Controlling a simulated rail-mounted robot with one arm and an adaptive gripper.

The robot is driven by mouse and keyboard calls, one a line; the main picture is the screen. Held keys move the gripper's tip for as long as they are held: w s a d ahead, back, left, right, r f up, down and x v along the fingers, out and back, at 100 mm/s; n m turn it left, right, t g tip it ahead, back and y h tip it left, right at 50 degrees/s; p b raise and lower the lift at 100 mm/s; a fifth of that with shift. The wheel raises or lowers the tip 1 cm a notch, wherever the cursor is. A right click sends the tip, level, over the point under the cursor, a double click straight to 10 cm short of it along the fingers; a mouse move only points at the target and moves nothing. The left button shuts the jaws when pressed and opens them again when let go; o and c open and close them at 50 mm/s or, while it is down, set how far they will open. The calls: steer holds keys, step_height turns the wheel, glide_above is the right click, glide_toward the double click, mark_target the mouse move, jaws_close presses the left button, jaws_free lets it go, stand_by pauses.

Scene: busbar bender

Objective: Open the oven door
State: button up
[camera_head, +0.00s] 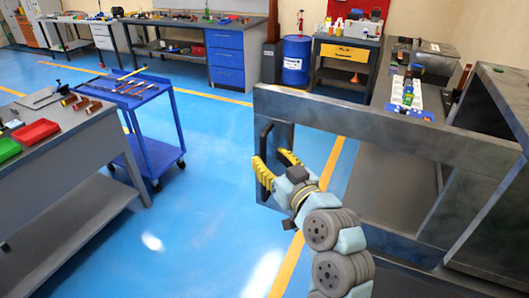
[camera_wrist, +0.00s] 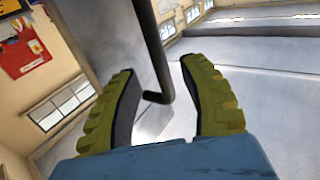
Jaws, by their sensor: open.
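The oven door (camera_head: 400,138) is a large grey frame with a wide opening, through which the floor and a grey bench show. It stands out at an angle from the grey oven body (camera_head: 508,95) at the right, so it appears swung open. Its black bar handle (camera_head: 263,143) is on the left end. My gripper (camera_head: 273,168) is open at the handle's lower part. In the wrist view the handle (camera_wrist: 153,50) runs down between the two yellow fingers, with clear gaps on both sides, and bends at its lower end. Whether it touches the palm cannot be told.
A blue cart (camera_head: 158,130) with tools and a grey workbench (camera_head: 60,150) with red and green bins stand at the left. A blue barrel (camera_head: 296,62) and a yellow-drawer cabinet (camera_head: 345,52) are behind. The blue floor between cart and door is clear.

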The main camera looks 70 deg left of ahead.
steer(key=w+d, duration=0.1)
steer(key=d, duration=0.7)
steer(key=shift+d, duration=0.35)
